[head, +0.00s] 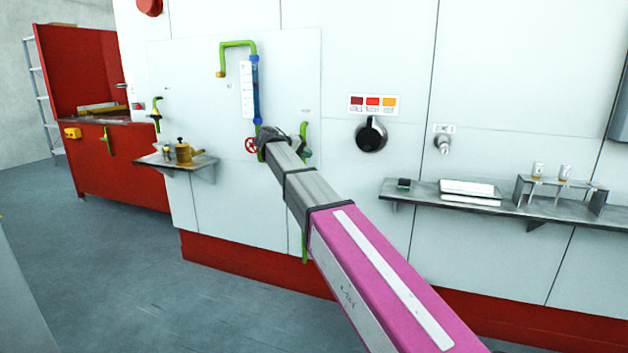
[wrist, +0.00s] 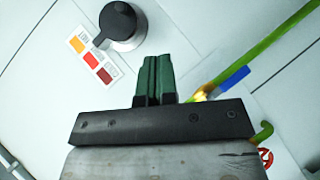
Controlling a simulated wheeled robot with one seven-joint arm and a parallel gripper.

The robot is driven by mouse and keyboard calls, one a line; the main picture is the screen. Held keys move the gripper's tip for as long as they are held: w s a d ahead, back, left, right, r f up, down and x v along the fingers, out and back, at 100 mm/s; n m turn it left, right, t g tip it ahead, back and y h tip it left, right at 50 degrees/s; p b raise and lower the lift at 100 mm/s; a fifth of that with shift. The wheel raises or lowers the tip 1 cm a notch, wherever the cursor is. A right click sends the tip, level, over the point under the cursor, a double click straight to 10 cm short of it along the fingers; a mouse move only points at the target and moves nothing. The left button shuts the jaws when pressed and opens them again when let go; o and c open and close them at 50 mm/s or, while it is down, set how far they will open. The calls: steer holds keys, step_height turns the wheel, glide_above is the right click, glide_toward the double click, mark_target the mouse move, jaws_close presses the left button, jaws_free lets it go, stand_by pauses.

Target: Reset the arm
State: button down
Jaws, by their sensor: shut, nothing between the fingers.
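My gripper (wrist: 154,66) shows in the wrist view as two green fingers lying together, shut, with nothing between them. Its fingers point toward the white wall panel. In the head view my arm reaches forward from the lower right, and my gripper (head: 268,136) is at its far end, in front of the panel near the red handwheel (head: 251,145). The arm's end hides part of the pipework, and I cannot tell whether it touches anything there. The black knob (wrist: 122,26) shows above and left of the fingers in the wrist view, apart from them.
A green and blue pipe (head: 256,88) runs down the wall. A small shelf (head: 203,167) with a brass can (head: 184,152) juts out at left. A long shelf (head: 425,199) with several small items is at right. The floor (head: 130,260) at left is clear.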

steer(key=s+d+f+g+y, duration=0.1)
steer(key=s+d+f, duration=0.35)
steer(key=f, duration=0.45)
steer(key=s+d+f+g+y, duration=0.25)
steer(key=d+f, duration=0.25)
steer(key=f, duration=0.3)
steer(key=s+d+f+y, duration=0.1)
steer(key=s+d+f, duration=0.35)
steer(key=f, duration=0.45)
steer(key=s+d+f+m+g+y, duration=0.1)
steer(key=s+d+f+g+y, duration=0.1)
steer(key=s+f, duration=0.6)
steer(key=s+d+f+m+g+y, duration=0.1)
steer(key=s+d+f+y, duration=0.3)
steer(key=s+f, duration=0.5)
steer(key=s+d, duration=0.1)
steer(key=s, duration=0.3)
steer(key=shift+d+f+g, duration=0.25)
steer(key=shift+d+g, duration=0.1)
steer(key=shift+d, duration=0.05)
steer(key=shift+y, duration=0.25)
